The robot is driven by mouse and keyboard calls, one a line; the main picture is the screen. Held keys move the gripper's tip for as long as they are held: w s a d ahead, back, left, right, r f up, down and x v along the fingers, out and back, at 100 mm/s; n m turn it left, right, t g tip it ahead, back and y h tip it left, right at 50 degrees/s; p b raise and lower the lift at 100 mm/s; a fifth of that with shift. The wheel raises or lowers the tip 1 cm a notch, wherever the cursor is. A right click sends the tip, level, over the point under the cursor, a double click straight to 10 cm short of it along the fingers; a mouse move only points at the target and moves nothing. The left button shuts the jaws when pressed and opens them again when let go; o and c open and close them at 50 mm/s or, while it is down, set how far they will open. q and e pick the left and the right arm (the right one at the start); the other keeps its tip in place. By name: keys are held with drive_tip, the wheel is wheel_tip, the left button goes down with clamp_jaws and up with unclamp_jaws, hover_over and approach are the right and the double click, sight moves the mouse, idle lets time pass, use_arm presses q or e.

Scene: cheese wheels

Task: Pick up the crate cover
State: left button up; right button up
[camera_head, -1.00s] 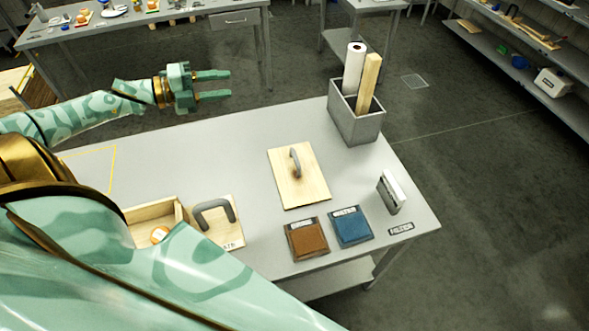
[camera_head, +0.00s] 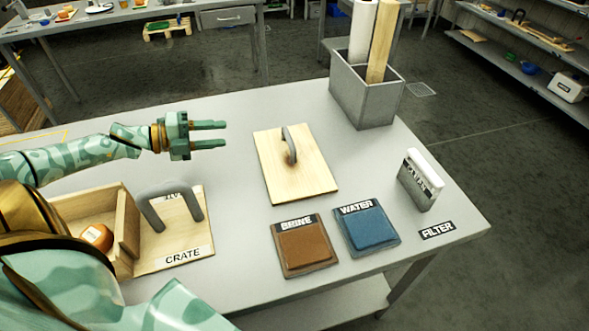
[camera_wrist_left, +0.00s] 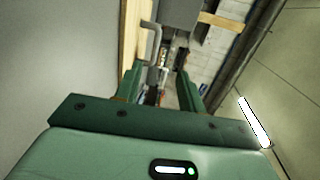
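The crate cover appears to be the flat light-wood board (camera_head: 310,182) with a grey upright handle (camera_head: 290,146). It lies flat in the middle of the table. It also shows in the left wrist view as a wooden strip (camera_wrist_left: 131,38) with the handle (camera_wrist_left: 154,40) beside it. My left gripper (camera_head: 208,135) is open and empty, left of the board, its fingers pointing right toward the handle with a gap between. Its open fingers also show in the left wrist view (camera_wrist_left: 158,82). My right gripper is not in view. The wooden crate (camera_head: 128,226) is partly hidden by my arm.
A CRATE-labelled board (camera_head: 160,263) with a grey U-shaped handle (camera_head: 172,205) sits beside the crate. Brown BRINE (camera_head: 305,247) and blue WATER (camera_head: 368,228) pads lie in front. A grey bin (camera_head: 364,97) with rolls stands behind. A white CLEAN block (camera_head: 421,180) stands right.

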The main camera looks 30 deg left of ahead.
use_arm(q)
drive_tip(key=b, duration=0.5)
hover_over(279, 149)
drive_tip(key=s+a, duration=0.3)
drive_tip(key=a, duration=0.1)
wheel_tip(279, 149, down, 2)
drive_tip(key=shift+s+f, duration=0.1)
drive_tip(key=shift+s, duration=0.05)
drive_tip(key=x, duration=0.1)
drive_tip(key=b+x, duration=0.1)
drive_tip(key=x, duration=0.1)
drive_tip(key=b+x, duration=0.1)
drive_tip(key=x, duration=0.1)
drive_tip(key=shift+s+d+f, duration=0.25)
drive_tip(key=shift+d+f, duration=0.1)
drive_tip(key=shift+d, duration=0.2)
drive_tip(key=shift+r, duration=0.1)
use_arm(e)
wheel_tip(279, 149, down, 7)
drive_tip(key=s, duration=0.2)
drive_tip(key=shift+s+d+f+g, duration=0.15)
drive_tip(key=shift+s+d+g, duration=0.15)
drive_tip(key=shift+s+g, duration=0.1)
use_arm(q)
drive_tip(key=shift+c, duration=0.3)
clamp_jaws()
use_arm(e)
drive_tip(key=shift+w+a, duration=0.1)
